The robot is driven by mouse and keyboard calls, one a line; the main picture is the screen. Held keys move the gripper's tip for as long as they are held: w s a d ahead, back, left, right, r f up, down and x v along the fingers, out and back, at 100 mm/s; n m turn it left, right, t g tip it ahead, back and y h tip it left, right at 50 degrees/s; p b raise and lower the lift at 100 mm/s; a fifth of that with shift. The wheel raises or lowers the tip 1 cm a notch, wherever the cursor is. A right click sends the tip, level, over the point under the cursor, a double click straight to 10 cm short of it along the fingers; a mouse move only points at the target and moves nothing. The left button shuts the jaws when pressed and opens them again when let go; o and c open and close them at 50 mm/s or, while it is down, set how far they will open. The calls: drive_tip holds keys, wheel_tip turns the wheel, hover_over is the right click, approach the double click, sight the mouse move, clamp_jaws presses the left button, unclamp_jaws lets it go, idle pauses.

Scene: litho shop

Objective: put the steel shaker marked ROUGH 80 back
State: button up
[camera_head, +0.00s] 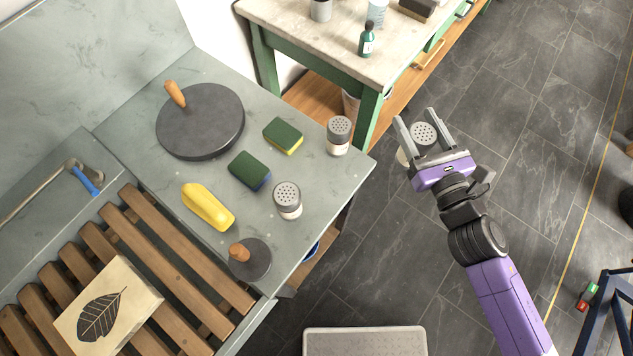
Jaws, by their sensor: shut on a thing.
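My gripper (415,118) is at the right, over the dark floor and clear of the counter edge. It is shut on a steel shaker (423,134) with a perforated top, held between the two grey fingers. The shaker's pale lower side shows to the left of the left finger; its marking cannot be read. Two similar shakers stand upright on the grey stone counter (305,135): one (338,135) near its right corner, the other (287,199) near its front edge. Their labels cannot be read from here.
The counter also holds a round dark disc with a wooden handle (200,122), two green sponges (283,136), a yellow bottle (208,206) and a small handled disc (250,260). A green-legged table (300,45) stands behind. A pale slab (364,341) lies at the bottom.

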drive_tip(key=a+f+n+g+y+b, duration=0.2)
drive_tip(key=a+f+n+y+b, duration=0.15)
drive_tip(key=a+b, duration=0.2)
drive_tip(key=s+a+r+n+g+y, duration=0.1)
drive_tip(key=a+r+n+g+y, duration=0.25)
drive_tip(key=a+r, duration=0.45)
drive_tip(key=s+a+r+n+g+y, duration=0.25)
drive_tip(key=a+r+y, duration=0.2)
drive_tip(key=a, duration=0.55)
wheel_tip(320, 180, down, 18)
drive_tip(key=shift+w+d+f+m+h, duration=0.25)
drive_tip(key=shift+w+m+h, duration=0.1)
drive_tip(key=shift+w+h, duration=0.1)
drive_tip(key=shift+f, duration=0.15)
drive_tip(key=o, duration=1.1)
drive_tip(key=shift+o, duration=0.2)
drive_tip(key=b+v, duration=0.2)
drive_tip(key=v, duration=1)
drive_tip(key=shift+r, duration=0.3)
